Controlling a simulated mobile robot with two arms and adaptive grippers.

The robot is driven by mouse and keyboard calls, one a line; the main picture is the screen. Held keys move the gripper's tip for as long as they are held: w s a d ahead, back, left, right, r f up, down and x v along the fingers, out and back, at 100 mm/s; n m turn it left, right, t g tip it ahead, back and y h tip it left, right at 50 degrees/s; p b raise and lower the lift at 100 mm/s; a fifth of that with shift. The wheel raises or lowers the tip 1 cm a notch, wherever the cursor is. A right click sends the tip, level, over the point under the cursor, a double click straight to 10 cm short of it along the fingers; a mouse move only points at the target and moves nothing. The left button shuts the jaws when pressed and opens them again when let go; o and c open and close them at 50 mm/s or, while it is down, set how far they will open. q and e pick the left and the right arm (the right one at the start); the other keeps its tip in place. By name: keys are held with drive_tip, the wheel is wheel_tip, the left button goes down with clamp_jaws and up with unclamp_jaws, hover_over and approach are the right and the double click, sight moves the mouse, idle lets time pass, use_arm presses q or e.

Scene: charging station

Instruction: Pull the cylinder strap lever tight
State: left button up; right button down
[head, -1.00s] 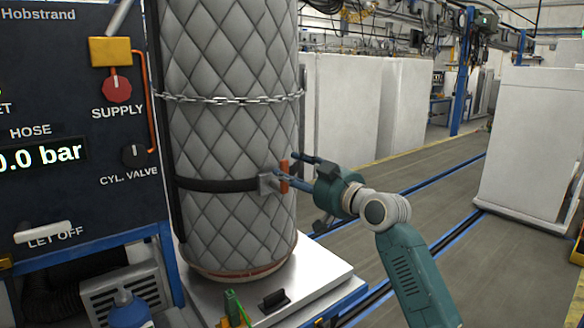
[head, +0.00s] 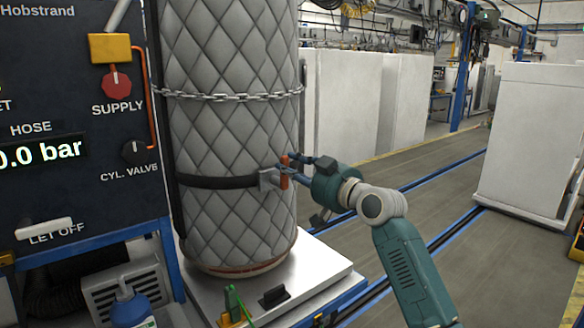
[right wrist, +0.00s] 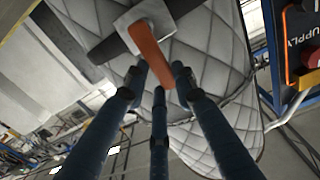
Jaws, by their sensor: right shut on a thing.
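The grey quilted cylinder (head: 232,135) stands upright on a pale platform. A black strap (head: 215,183) runs around its lower part to a grey metal buckle (head: 266,179). The orange strap lever (head: 284,176) stands roughly upright at the buckle; it also shows in the right wrist view (right wrist: 150,52). My right gripper (head: 291,167) reaches in from the right and is shut on the lever. In the right wrist view its fingers (right wrist: 160,76) surround the lever's free end. My left gripper is not in view.
A chain (head: 230,97) crosses the cylinder higher up. A dark control panel (head: 70,110) with supply and valve knobs stands at left. A green-and-yellow item and a black handle (head: 274,298) sit on the platform (head: 325,273). Open floor lies at right.

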drive_tip(key=w+d+f+m+p, duration=0.1)
drive_tip(key=d+f+m+p, duration=0.1)
drive_tip(key=m, duration=0.7)
drive_tip(key=w+d+f+m+p, duration=0.2)
drive_tip(key=f+m+p, duration=0.1)
drive_tip(key=m, duration=0.5)
drive_tip(key=shift+f+m, duration=0.4)
drive_tip(key=shift+f, duration=0.4)
drive_tip(key=c, duration=1.4)
unclamp_jaws()
drive_tip(key=shift+s, duration=0.1)
drive_tip(key=v, duration=1.2)
